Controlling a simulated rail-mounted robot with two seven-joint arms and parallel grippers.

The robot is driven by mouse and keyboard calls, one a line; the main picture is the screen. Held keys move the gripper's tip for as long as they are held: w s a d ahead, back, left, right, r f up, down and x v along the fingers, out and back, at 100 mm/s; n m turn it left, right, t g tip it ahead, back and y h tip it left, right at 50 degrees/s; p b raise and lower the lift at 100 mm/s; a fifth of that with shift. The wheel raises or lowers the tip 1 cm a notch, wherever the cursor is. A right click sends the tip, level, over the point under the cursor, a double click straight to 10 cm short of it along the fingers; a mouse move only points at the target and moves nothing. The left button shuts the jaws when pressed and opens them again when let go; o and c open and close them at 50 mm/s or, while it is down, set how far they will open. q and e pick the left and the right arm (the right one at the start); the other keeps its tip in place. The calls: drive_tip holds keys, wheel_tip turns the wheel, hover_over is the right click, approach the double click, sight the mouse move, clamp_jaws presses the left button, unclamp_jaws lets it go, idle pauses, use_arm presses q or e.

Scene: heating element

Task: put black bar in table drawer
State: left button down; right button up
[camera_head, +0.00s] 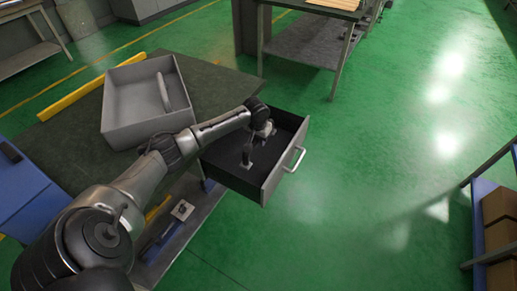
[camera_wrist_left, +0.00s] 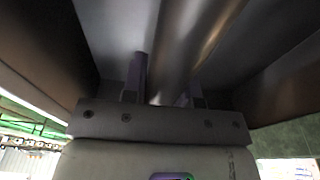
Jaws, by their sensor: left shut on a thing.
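The table drawer (camera_head: 282,170) is pulled open at the right end of the table, with a light handle on its front. My left arm reaches over it, and my left gripper (camera_head: 263,130) points down inside the drawer. In the left wrist view the gripper (camera_wrist_left: 163,88) is shut on a dark, shiny bar (camera_wrist_left: 197,45), which runs away between the fingers. In the head view I cannot make out the held bar clearly. A small dark upright piece with a pale base (camera_head: 247,163) shows in the drawer beside the gripper. My right gripper is not in view.
A grey open box (camera_head: 120,128) with an upright curved piece inside stands on the dark green table top (camera_head: 210,88). A yellow strip (camera_head: 72,92) lies behind it. A blue unit (camera_head: 25,190) is at the left. Right of the drawer the floor is clear.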

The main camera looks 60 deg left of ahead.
use_arm(q)
wheel_tip(320, 180, down, 5)
drive_tip(key=shift+r+b, duration=0.15)
drive_tip(key=shift+b, duration=0.9)
drive_tip(key=c, duration=0.9)
unclamp_jaws()
drive_tip(key=r+p, duration=0.1)
drive_tip(key=r, duration=0.2)
drive_tip(key=r+p, duration=0.2)
drive_tip(key=r, duration=0.1)
drive_tip(key=s+r+p, duration=0.1)
drive_tip(key=r, duration=0.3)
drive_tip(key=shift+s+d, duration=0.1)
drive_tip(key=shift+d, duration=0.2)
drive_tip(key=shift+s+d+r+p, duration=0.15)
drive_tip(key=shift+r+p, duration=0.4)
drive_tip(key=shift+r, duration=0.45)
